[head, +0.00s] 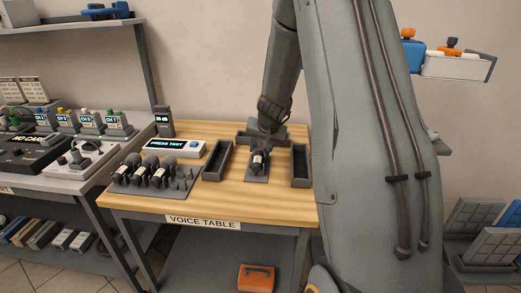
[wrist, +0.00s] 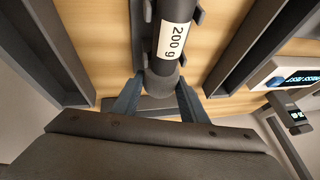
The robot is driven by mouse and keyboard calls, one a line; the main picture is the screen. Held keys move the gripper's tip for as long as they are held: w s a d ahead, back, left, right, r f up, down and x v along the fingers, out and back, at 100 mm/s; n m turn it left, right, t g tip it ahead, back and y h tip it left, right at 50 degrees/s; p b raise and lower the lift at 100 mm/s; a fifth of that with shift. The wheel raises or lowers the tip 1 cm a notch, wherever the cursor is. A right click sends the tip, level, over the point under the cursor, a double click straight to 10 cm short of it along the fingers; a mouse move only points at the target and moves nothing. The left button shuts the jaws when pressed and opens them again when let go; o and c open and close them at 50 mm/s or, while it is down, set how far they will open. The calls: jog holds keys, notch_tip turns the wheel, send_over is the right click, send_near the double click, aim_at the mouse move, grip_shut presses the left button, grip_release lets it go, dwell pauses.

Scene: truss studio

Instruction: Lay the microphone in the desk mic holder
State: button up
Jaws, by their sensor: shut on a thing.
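The microphone (wrist: 172,38) is dark with a white "200 g" label; in the head view its labelled body (head: 257,161) shows at the middle of the table. It lies over the grey desk mic holder (head: 256,178), whose cradle prongs (wrist: 199,17) flank its body in the wrist view. Whether it rests fully on the cradle is hard to tell. My gripper (wrist: 157,92) is shut on the microphone's rounded dark end, one finger on each side. In the head view my arm comes down from behind, and the fingers are small and dark there.
Dark open trays stand left (head: 217,160) and right (head: 300,166) of the holder, with another grey tray behind. A rack with several microphones (head: 155,175) and a "PRESS TEST" box (head: 175,147) are further left. Bare wood (head: 235,200) shows in front.

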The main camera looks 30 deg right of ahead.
jog(key=shift+f, duration=0.15)
jog(key=o, duration=1.3)
jog(key=shift+r, duration=0.25)
jog(key=p+v, duration=0.3)
jog(key=v, duration=0.8)
jog(key=s+a+f+n+g, duration=0.1)
jog(key=s+a+n+g, duration=0.1)
jog(key=s+a, duration=0.4)
jog(key=s+a+n+g, duration=0.2)
jog(key=s+a, duration=0.4)
jog(key=s, duration=0.6)
jog(key=s+a+f+n+g+y, duration=0.1)
jog(key=s+a+n, duration=0.2)
jog(key=s+a, duration=0.4)
jog(key=shift+s+a+f+n+g, duration=0.1)
jog(key=shift+s+f+n+g, duration=0.1)
jog(key=shift+s, duration=0.45)
jog(key=shift+s+f+n+g, duration=0.1)
jog(key=shift+s+g, duration=0.1)
jog(key=shift+s, duration=0.45)
